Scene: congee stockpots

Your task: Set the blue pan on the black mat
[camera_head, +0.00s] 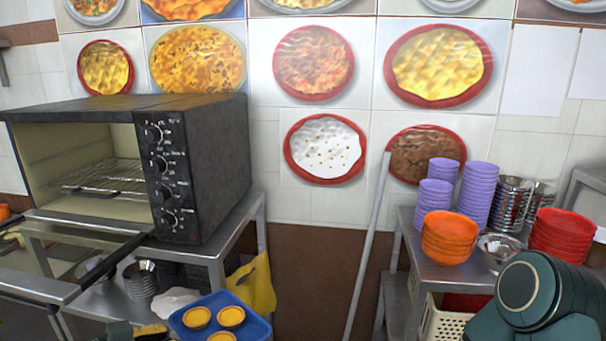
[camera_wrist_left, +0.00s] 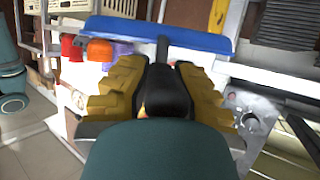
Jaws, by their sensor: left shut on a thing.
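The blue pan (camera_head: 252,327) is at the bottom centre of the head view, with three yellow round tarts visible in it. Its lower part is cut off by the frame edge. In the left wrist view the blue pan (camera_wrist_left: 205,38) shows edge-on beyond the fingers. My left gripper (camera_wrist_left: 162,78) has yellow fingers shut on the pan's dark handle. In the head view the left gripper (camera_head: 150,331) shows only partly, at the pan's left. My right gripper is out of view; only part of my right arm shows at lower right. I cannot make out the black mat.
An oven (camera_head: 205,150) with its door down stands on a metal table at left. A second metal table (camera_head: 425,268) at right holds orange bowls (camera_head: 449,240), purple cups (camera_head: 477,195) and red bowls (camera_head: 563,235). A grey pole (camera_head: 368,245) leans on the wall between.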

